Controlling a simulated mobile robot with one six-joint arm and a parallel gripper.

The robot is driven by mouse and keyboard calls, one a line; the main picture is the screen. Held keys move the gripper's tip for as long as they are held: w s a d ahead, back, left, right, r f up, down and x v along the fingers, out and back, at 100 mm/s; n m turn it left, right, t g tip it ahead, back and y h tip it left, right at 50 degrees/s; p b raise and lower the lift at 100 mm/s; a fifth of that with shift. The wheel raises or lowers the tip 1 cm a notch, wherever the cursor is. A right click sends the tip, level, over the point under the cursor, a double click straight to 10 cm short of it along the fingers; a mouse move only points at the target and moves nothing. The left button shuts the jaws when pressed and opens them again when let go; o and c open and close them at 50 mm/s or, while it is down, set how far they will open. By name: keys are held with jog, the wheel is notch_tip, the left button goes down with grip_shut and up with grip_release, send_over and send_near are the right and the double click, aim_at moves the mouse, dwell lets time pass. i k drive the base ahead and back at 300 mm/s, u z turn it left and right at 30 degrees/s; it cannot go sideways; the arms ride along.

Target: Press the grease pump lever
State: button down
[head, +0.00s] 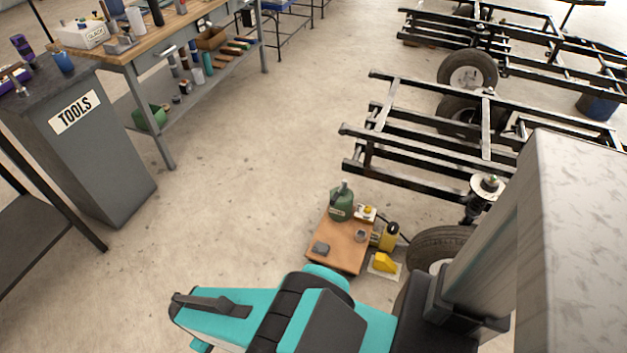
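My teal arm reaches across the bottom of the view. Its dark end, which looks like my gripper (200,304), is at the lower left, well apart from the canister. I cannot tell whether its fingers are open or shut.
A grey block (321,248), a small cup (360,236) and a yellow-topped box (366,212) share the low table. A yellow container (386,237) and yellow wedge (384,262) stand right of it. A black chassis frame (430,150) is behind; the floor leftward is clear.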

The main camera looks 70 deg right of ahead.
aim_at(334, 198)
jog(key=u, duration=0.7)
jog(key=k, duration=1.55)
jog(key=z, duration=1.05)
jog(key=i, duration=0.55)
jog(key=u, duration=0.05)
